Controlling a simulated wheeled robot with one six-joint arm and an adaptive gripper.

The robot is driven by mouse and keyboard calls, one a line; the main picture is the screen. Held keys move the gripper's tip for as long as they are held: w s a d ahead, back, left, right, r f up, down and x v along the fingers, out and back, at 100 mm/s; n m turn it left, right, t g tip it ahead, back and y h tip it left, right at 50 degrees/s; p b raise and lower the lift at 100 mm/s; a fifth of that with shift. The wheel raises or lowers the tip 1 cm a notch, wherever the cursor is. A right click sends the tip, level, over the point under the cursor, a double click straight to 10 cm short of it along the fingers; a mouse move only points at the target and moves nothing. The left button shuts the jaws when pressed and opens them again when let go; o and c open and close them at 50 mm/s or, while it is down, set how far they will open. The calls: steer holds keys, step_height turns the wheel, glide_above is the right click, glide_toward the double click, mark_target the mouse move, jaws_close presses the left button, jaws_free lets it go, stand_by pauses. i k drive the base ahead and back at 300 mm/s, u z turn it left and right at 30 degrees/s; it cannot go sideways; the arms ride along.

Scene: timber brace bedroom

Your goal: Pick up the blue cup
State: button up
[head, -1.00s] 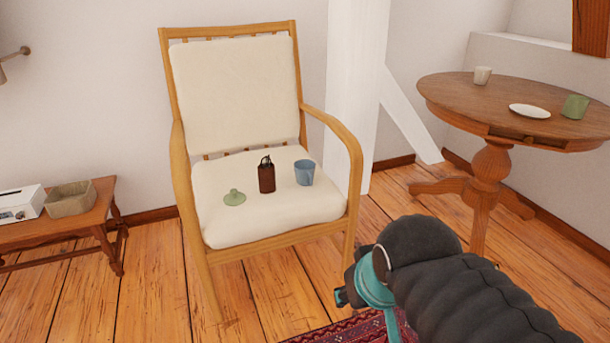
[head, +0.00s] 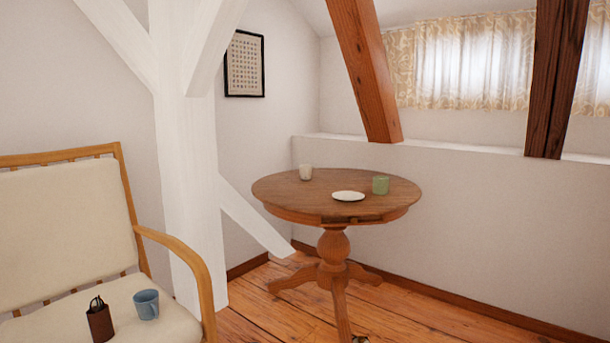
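The blue cup (head: 146,304) stands upright on the cream seat cushion (head: 175,328) of the wooden armchair, at the lower left of the head view. It is just right of a brown holder (head: 100,322) with dark loops sticking out of its top. A gap shows between the two. My gripper cannot be made out in the head view now, and nothing is touching the cup.
The chair's wooden armrest (head: 190,262) rises right of the cup. A white post (head: 190,180) stands behind the chair. Floor shows between chair and table.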

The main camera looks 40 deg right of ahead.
mark_target(150, 308)
steer(key=z, duration=0.5)
steer(key=k, duration=1.2)
steer(key=u, duration=0.4)
steer(key=i, duration=1.55)
steer(key=z, duration=0.7)
